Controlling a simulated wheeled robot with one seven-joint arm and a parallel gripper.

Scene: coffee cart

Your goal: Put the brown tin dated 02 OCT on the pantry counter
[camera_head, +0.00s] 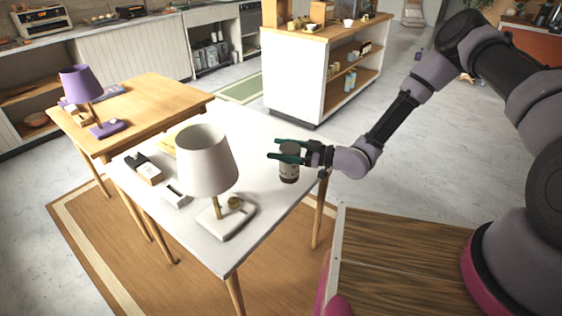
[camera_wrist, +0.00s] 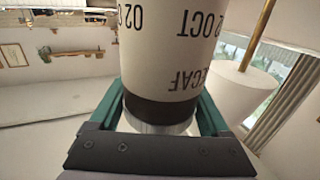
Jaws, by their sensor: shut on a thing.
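The tin (camera_head: 289,166) is at the right side of the white table (camera_head: 262,185), with a dark brown band and a cream label. In the wrist view the tin (camera_wrist: 173,60) appears upside down, its label reading 02 OCT and, partly cut off, what looks like DECAF. My gripper (camera_head: 273,149) is shut on the tin, its green fingers on either side. Whether the tin touches the tabletop or hangs just above it, I cannot tell. A white shelf unit with a wooden top (camera_head: 318,33) stands behind; I cannot tell whether it is the pantry counter.
A white lamp (camera_head: 206,160) stands left of the tin, with small boxes (camera_head: 143,168) beyond it. A wooden desk (camera_head: 140,100) with a purple lamp (camera_head: 80,84) adjoins the white table. Kitchen counters (camera_head: 133,55) line the back wall. Open floor (camera_head: 420,130) lies to the right.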

